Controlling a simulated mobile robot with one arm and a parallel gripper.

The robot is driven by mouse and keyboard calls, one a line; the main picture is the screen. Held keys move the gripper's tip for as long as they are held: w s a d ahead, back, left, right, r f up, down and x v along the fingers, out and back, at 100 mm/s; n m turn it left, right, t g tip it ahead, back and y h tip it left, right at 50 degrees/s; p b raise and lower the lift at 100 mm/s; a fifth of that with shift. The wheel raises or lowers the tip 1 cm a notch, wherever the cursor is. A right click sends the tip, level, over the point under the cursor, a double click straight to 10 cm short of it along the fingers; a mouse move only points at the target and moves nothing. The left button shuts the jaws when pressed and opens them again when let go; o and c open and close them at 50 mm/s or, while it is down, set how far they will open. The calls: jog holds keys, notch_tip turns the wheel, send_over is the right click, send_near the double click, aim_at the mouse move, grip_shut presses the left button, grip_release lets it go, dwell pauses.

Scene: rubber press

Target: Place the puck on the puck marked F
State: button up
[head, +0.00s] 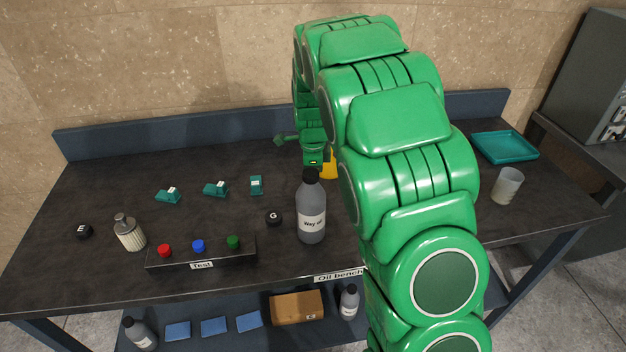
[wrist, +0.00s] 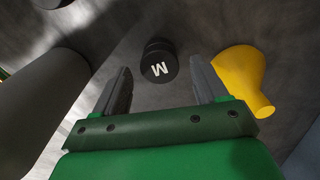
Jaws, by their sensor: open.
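In the head view my arm hides the fingers and the M puck. Puck G (head: 273,217) lies left of the grey oil bottle (head: 311,212). Puck E (head: 84,231) lies at the far left of the bench. No puck marked F is visible.
A yellow object (wrist: 240,73) stands close to my right finger; it also shows in the head view (head: 331,166). A button box (head: 220,256), a pale bottle (head: 130,234) and several teal blocks (head: 215,189) occupy the left. A cup (head: 507,186) and teal tray (head: 505,147) stand right.

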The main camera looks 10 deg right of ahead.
notch_tip(320, 180, up, 11)
dwell(0.4)
jog(key=s+d+r+n, duration=0.1)
jog(key=s+r+n, duration=0.2)
jog(key=s+n, duration=0.35)
jog(key=s+d+r+n+t, duration=0.1)
jog(key=s+r+n, duration=0.25)
jog(key=s, duration=0.65)
jog(key=s+d+r+n, duration=0.1)
jog(key=s+r+n, duration=0.2)
jog(key=s+n, duration=0.35)
jog(key=s+f+n+g, duration=0.1)
jog(key=s+f, duration=0.2)
jog(key=s, duration=0.7)
jog(key=s+a+f+n+g, duration=0.1)
jog(key=s+f+n, duration=0.1)
jog(key=s, duration=0.8)
jog(key=shift+s+f+g, duration=0.15)
jog(key=shift+f+g, duration=0.15)
jog(key=shift+f, duration=0.15)
